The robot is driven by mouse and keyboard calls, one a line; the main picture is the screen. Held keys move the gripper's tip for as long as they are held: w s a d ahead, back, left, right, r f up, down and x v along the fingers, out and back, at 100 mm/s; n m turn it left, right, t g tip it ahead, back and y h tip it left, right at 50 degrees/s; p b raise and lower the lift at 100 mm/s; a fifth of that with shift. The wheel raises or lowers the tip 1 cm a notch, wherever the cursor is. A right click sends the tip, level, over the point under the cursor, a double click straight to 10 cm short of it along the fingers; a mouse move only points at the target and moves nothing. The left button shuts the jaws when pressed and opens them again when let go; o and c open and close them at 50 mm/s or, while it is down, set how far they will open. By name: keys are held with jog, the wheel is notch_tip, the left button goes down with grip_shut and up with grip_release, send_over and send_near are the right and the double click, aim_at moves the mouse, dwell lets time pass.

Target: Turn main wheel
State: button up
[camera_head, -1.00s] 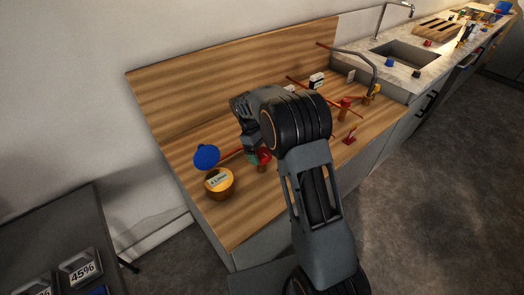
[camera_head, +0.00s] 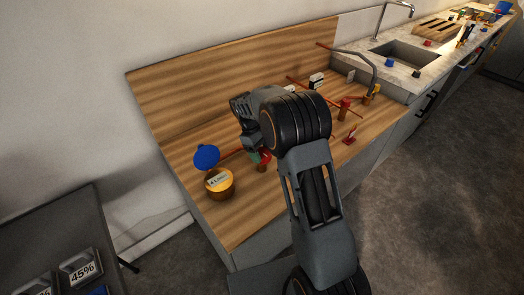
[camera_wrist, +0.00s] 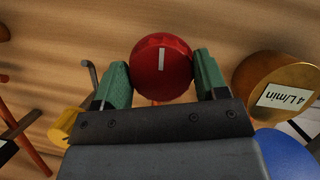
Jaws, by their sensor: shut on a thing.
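The main wheel looks to be the round red knob (camera_wrist: 162,70) with a white line mark, in the middle of the wrist view. My gripper (camera_wrist: 162,78) has its green fingers on both sides of it, shut on it. The white mark stands nearly upright in the wrist view. In the head view my gripper (camera_head: 256,157) reaches down at the red knob (camera_head: 264,157), which my arm partly hides. A brass gauge labelled 4 L/min (camera_wrist: 280,88) is to the right in the wrist view. It also shows in the head view (camera_head: 219,184).
A blue round wheel (camera_head: 206,157) stands behind the gauge. Red pipes, another red-handled valve (camera_head: 347,104) and a small red switch (camera_head: 350,136) are on the wooden counter (camera_head: 235,225) to the right. A sink (camera_head: 408,53) is farther right. A dark table (camera_head: 60,225) stands at lower left.

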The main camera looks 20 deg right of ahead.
jog(key=m+y+p, duration=0.1)
jog(key=m, duration=0.2)
jog(key=shift+r+g, duration=0.1)
jog(key=shift+g, duration=0.2)
jog(key=m+y+p, duration=0.1)
jog(key=m, duration=0.3)
jog(key=shift+m+y, duration=0.4)
jog(key=m+y, duration=0.1)
jog(key=m, duration=0.2)
jog(key=shift+m+p, duration=0.3)
jog(key=shift+p, duration=0.1)
jog(key=m+y, duration=0.1)
jog(key=m, duration=0.2)
jog(key=shift+d+m+y, duration=0.1)
jog(key=shift+m+y, duration=0.2)
jog(key=shift+m, duration=0.1)
jog(key=m+t, duration=0.1)
jog(key=m, duration=0.1)
jog(key=m+t+y, duration=0.1)
jog(key=m, duration=0.2)
jog(key=shift+p, duration=0.4)
jog(key=m+t, duration=0.1)
jog(key=m, duration=0.4)
jog(key=shift+t+y+p, duration=0.3)
jog(key=shift+t+y, duration=0.1)
jog(key=shift+m, duration=0.4)
